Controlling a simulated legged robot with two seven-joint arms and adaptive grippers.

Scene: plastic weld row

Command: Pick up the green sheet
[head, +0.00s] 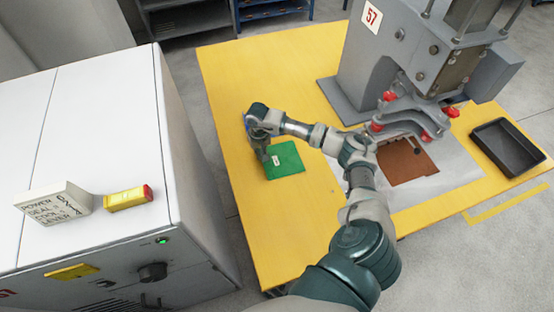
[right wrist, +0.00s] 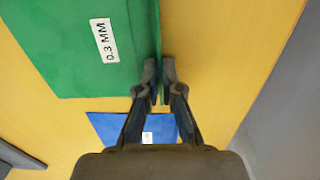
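The green sheet (head: 285,160) with a white label is at the left part of the yellow table in the head view. It fills the upper left of the right wrist view (right wrist: 60,50), where its label reads 0.3 MM. My right gripper (head: 263,156) is at the sheet's left edge in the head view. In the right wrist view its fingertips (right wrist: 160,78) are close together with a thin green edge between them. I cannot tell whether the sheet is clear of the table. My left gripper is not in view.
A blue sheet (right wrist: 105,128) lies partly hidden behind my gripper. The welding press (head: 415,60) stands at the back right, with a brown sheet (head: 405,160) under it. A black tray (head: 508,147) is at the right. A white cabinet (head: 100,130) stands left of the yellow table (head: 250,215).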

